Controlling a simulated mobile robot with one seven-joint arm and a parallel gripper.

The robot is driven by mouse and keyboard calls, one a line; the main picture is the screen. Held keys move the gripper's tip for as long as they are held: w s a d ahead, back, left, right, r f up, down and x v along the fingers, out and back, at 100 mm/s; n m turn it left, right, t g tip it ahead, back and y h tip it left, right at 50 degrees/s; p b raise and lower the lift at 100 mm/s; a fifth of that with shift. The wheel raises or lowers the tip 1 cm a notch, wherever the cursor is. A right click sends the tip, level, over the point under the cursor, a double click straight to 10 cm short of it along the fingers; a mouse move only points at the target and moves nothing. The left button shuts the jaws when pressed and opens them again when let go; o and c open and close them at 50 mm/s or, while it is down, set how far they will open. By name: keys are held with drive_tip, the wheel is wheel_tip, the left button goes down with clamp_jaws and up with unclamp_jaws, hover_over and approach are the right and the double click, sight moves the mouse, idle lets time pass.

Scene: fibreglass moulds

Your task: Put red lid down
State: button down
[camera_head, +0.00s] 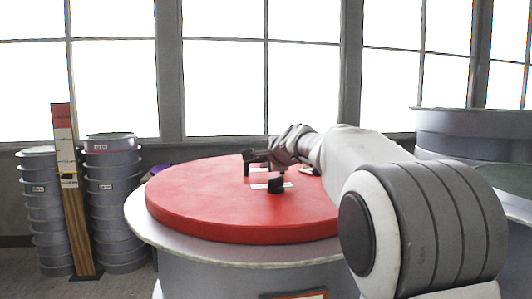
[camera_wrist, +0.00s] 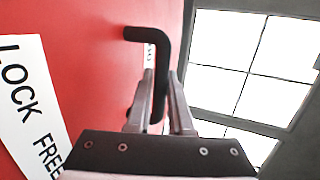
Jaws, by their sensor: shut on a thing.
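The red lid (camera_head: 230,205) is a thick round disc that lies flat over the pale rim of a large grey round mould (camera_head: 200,262). I cannot tell whether it touches the rim or hovers slightly above it. In the wrist view the lid's red face (camera_wrist: 85,75) fills the left side, with a white label (camera_wrist: 35,110) reading "LOCK FREE". My gripper (camera_head: 268,160) is over the lid's top. In the wrist view my gripper (camera_wrist: 161,78) has its fingers on either side of a black bent handle (camera_wrist: 163,45), shut on it. My arm hides the lid's right side.
Stacks of grey round moulds (camera_head: 112,205) and (camera_head: 40,215) stand at the left, with a wooden post (camera_head: 75,215) between them. Another large grey mould (camera_head: 470,125) stands at the right. Windows line the back wall.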

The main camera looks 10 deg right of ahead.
drive_tip(key=shift+r, duration=0.15)
drive_tip(key=c, duration=1.1)
unclamp_jaws()
drive_tip(key=shift+f, duration=0.2)
drive_tip(key=o, duration=0.3)
drive_tip(key=b+v, duration=0.2)
drive_tip(key=v, duration=1)
drive_tip(key=shift+s, duration=0.1)
drive_tip(key=shift+s, duration=0.1)
